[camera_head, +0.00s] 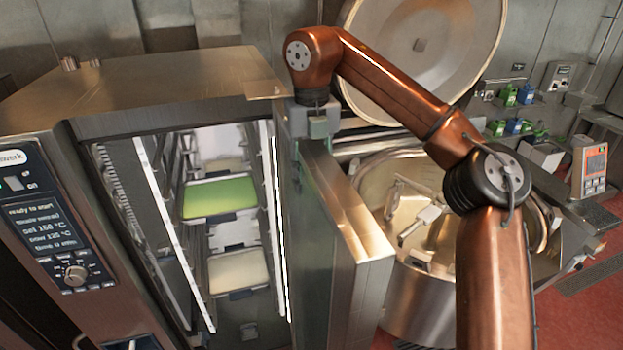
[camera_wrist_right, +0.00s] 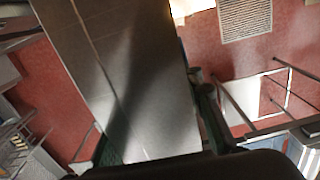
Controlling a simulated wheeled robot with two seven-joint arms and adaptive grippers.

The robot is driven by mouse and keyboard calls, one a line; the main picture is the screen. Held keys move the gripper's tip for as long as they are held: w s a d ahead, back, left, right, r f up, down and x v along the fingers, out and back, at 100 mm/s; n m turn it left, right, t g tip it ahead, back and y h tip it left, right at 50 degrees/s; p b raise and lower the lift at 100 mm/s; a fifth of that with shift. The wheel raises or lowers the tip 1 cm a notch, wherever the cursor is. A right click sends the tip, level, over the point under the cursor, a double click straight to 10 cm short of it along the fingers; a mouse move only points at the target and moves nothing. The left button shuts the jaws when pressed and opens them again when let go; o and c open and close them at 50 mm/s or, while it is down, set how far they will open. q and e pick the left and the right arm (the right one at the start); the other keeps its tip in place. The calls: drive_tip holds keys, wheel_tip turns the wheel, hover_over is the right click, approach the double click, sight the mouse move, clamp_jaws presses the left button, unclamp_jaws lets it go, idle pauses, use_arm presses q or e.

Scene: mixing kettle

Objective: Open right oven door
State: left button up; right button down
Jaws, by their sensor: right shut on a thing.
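The right oven door (camera_head: 368,240) stands swung open, seen nearly edge-on, to the right of the oven opening. My right gripper (camera_head: 316,128) is at the top of the door near its hinge-side far end, with its fingers closed around the door's edge. In the right wrist view the door (camera_wrist_right: 130,70) is a broad grey panel running between the two fingers (camera_wrist_right: 160,130). The oven (camera_head: 170,85) has a steel top and a control panel at its left. My left gripper is not in view.
Inside the oven, racks hold a green tray (camera_head: 219,197) and a pale tray (camera_head: 237,270). A large mixing kettle (camera_head: 405,290) with a raised round lid (camera_head: 425,45) stands right of the door, close to my right arm. Red floor shows at the lower right.

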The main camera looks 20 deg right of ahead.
sight(311, 145)
drive_tip(key=shift+r, duration=0.15)
drive_tip(key=c, duration=1.5)
unclamp_jaws()
drive_tip(key=shift+w, duration=0.1)
drive_tip(key=shift+a+r, duration=0.1)
drive_tip(key=shift+r, duration=5.85)
